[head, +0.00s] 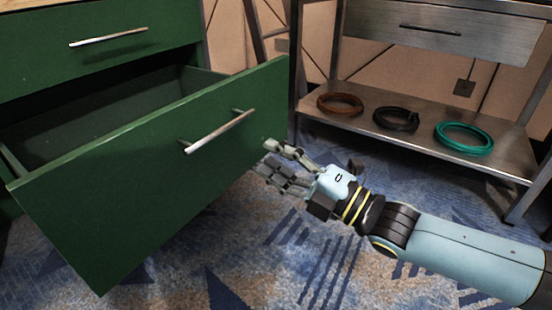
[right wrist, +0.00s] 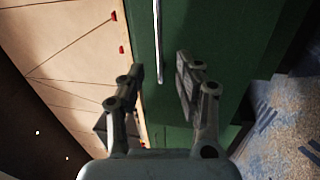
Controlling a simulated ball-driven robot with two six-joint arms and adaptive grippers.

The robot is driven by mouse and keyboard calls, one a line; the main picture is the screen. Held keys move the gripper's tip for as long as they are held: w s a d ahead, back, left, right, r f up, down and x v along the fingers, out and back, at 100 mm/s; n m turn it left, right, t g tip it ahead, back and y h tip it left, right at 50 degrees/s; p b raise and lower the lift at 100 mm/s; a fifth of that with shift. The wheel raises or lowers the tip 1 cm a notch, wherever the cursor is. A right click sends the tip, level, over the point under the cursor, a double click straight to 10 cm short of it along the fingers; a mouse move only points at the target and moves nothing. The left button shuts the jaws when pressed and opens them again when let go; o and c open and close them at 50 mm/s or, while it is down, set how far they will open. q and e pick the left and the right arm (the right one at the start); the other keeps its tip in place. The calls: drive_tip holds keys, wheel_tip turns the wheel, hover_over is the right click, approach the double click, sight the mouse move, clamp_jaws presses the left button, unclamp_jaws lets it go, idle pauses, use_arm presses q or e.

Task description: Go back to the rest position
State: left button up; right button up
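My right gripper (head: 272,165) is in front of the right part of the open green drawer (head: 100,185), just below and right of its metal handle (head: 220,131). In the right wrist view my right gripper (right wrist: 160,85) has its fingers spread apart with nothing between them. The handle (right wrist: 158,40) lies beyond the fingertips there, on the green front (right wrist: 230,40), and the fingers look clear of it. The drawer is pulled well out and looks empty where its inside shows. My left gripper is in neither view.
A shut green drawer (head: 95,55) is above the open one. A metal workbench (head: 440,40) stands at the right, with a brown coil (head: 340,104), a black coil (head: 396,119) and a green coil (head: 463,138) on its lower shelf. Patterned blue carpet (head: 300,265) is clear below.

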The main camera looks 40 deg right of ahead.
idle(0.3)
drive_tip(key=s+f+m+g+h+p, duration=0.4)
drive_tip(key=s+f+m+g, duration=0.35)
drive_tip(key=s+m, duration=0.35)
drive_tip(key=s+f+m+g+h+p, duration=0.35)
drive_tip(key=s+f+m+g, duration=0.25)
drive_tip(key=s+f+m, duration=0.4)
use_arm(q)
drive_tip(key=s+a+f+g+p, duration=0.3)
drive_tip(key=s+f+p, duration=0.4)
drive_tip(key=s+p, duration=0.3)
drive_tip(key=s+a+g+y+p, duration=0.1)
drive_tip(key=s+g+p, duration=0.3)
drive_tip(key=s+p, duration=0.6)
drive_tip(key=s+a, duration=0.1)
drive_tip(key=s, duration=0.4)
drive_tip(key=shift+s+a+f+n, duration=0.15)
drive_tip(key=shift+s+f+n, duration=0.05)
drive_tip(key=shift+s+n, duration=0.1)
use_arm(e)
drive_tip(key=s+d+f+g, duration=0.1)
drive_tip(key=s+d+g, duration=0.1)
drive_tip(key=s, duration=0.9)
drive_tip(key=s+d+f+g, duration=0.1)
drive_tip(key=s+d+g, duration=0.1)
drive_tip(key=s, duration=1)
drive_tip(key=shift+s+m+g, duration=0.15)
drive_tip(key=shift+m+g, duration=0.15)
drive_tip(key=shift+g, duration=0.25)
